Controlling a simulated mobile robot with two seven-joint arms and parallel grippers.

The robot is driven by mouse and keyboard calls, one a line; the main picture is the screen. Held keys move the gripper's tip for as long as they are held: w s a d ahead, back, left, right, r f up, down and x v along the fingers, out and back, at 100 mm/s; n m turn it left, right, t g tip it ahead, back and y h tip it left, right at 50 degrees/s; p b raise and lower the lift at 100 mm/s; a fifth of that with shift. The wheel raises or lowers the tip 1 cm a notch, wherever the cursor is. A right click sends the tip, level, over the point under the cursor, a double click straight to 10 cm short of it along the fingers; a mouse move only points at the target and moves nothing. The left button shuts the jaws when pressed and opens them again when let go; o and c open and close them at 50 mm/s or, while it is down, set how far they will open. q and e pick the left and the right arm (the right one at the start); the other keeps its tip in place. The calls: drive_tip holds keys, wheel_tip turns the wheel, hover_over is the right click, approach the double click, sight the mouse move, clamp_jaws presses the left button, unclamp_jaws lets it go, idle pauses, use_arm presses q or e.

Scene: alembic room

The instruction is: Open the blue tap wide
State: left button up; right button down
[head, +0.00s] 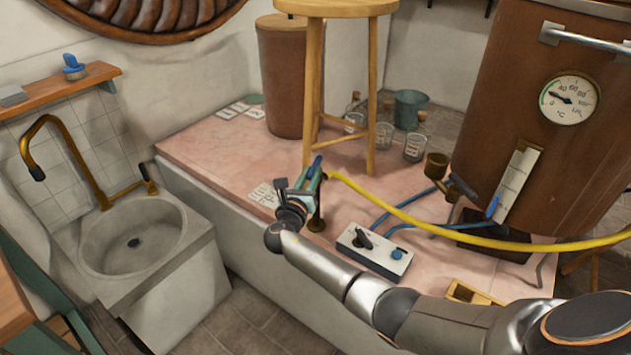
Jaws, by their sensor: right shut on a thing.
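The blue tap (317,163) stands at the front part of the pink worktop, where the yellow hose ends. Its blue lever sticks up above my gripper, and a short brass post shows below. My right gripper (305,186) is shut around the tap's handle, and its fingers hide much of the tap body. I cannot tell from here how far the tap is turned. My left gripper is not in view.
A wooden stool (340,8) stands just behind the tap. A yellow hose (420,222) runs right, past a copper boiler (545,110). A control box (374,253) sits right of my gripper. A stone sink (200,235) is at the left. Glass jars (414,148) stand behind.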

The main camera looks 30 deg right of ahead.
drive_tip(key=shift+w+a+f+m+g+h+b, duration=0.25)
drive_tip(key=shift+m+g+h+b, duration=0.4)
drive_tip(key=shift+b, duration=0.2)
drive_tip(key=shift+m+g+b, duration=0.25)
drive_tip(key=shift+g+b, duration=0.05)
drive_tip(key=shift+g, duration=0.05)
drive_tip(key=shift+w+r+m+g+h+b, duration=0.1)
drive_tip(key=shift+r+m+g+h+b, duration=0.05)
drive_tip(key=shift+m+g+h+b, duration=0.2)
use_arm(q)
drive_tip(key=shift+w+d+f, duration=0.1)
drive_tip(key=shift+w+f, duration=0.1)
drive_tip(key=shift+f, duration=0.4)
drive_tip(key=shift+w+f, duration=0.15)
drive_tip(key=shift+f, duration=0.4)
use_arm(e)
drive_tip(key=shift+r, duration=0.1)
drive_tip(key=c, duration=0.8)
unclamp_jaws()
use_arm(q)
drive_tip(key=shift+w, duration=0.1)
use_arm(e)
drive_tip(key=shift+o, duration=0.2)
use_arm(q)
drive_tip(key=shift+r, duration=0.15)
